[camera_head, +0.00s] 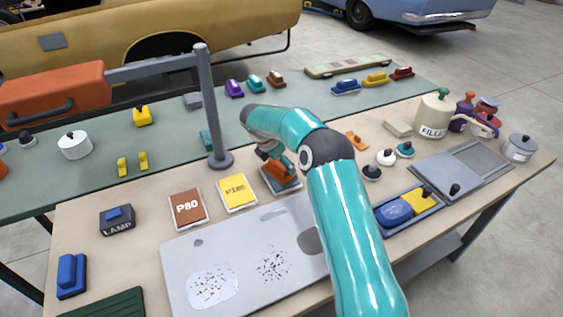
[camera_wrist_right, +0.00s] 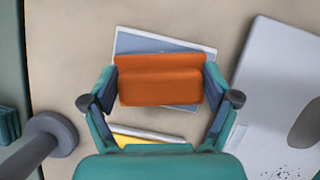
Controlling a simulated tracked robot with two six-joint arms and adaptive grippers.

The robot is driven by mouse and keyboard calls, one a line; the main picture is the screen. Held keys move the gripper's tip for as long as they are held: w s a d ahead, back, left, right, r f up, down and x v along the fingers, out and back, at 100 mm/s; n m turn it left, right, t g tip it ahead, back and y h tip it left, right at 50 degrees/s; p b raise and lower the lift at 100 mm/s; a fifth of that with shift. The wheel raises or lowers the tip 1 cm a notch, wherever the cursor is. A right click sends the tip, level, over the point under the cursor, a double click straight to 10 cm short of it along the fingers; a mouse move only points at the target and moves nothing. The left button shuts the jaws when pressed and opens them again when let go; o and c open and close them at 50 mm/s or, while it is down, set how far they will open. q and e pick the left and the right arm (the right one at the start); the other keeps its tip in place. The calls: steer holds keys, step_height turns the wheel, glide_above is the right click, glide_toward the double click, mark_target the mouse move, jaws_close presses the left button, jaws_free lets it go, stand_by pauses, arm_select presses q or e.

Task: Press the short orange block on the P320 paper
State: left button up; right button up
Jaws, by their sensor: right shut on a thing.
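The short orange block (camera_head: 283,172) is between the fingers of my right gripper (camera_head: 278,163), which is shut on it. In the right wrist view the block (camera_wrist_right: 160,88) lies across the gap, with a finger at each end. Under it is a pale-bordered, blue-grey sheet (camera_wrist_right: 140,42), partly covered, with its label hidden. The block is over this sheet; I cannot tell for sure whether it touches it. The reddish P80 paper (camera_head: 187,208) and a yellow paper (camera_head: 237,192) lie to the left. My left gripper is not in view.
A grey post (camera_head: 211,110) stands just left of my right gripper. A grey speckled panel (camera_head: 230,265) lies in front. A blue tray (camera_head: 428,209) with a blue and a yellow block is to the right. The cream filler pot (camera_head: 435,115) stands farther right.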

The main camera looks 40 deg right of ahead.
steer(key=shift+r+p, duration=2.9)
steer(key=shift+r, duration=0.6)
steer(key=shift+f, duration=0.1)
